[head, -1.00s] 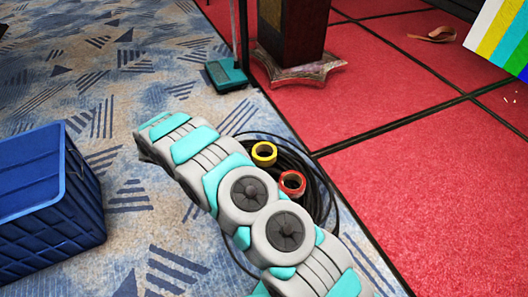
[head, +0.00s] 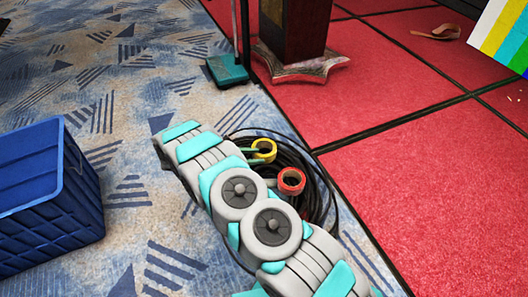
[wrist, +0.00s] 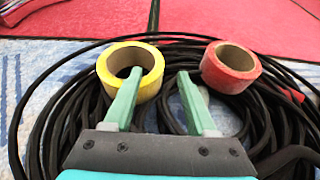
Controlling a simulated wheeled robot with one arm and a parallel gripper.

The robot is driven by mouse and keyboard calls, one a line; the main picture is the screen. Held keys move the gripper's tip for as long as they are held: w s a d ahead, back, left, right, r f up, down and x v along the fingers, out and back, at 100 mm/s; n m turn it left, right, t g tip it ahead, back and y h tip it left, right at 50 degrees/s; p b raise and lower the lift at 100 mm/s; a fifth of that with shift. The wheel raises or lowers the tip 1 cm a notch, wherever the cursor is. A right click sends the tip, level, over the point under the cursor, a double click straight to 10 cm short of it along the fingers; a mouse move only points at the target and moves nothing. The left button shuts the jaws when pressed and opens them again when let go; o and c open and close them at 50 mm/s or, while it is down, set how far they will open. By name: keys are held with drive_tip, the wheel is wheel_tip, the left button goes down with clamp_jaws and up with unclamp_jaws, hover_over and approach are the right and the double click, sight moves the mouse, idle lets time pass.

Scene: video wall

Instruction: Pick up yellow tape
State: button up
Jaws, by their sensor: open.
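The yellow tape (head: 271,155) is a roll lying on a coil of black cable, and it shows at upper left of centre in the wrist view (wrist: 150,87). My gripper (wrist: 160,73) is open and empty, with two green fingers. In the wrist view the left fingertip overlaps the tape's hole and the right finger is just right of the roll. Whether the left tip is inside the hole or only in front of it, I cannot tell. In the head view my gripper (head: 264,166) is partly hidden by my arm.
A red tape roll (head: 291,182) sits close by on the cable coil (head: 322,200), and the right finger is near it (wrist: 230,68). A blue crate (head: 45,195) stands at left. A teal dustpan (head: 227,70) and a dark pillar stand behind. The red floor at right is mostly clear.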

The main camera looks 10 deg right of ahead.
sight(267, 155)
drive_tip(key=shift+b+x, duration=0.3)
drive_tip(key=shift+x, duration=2.05)
drive_tip(key=shift+w, duration=0.1)
drive_tip(key=shift+c, duration=0.4)
clamp_jaws()
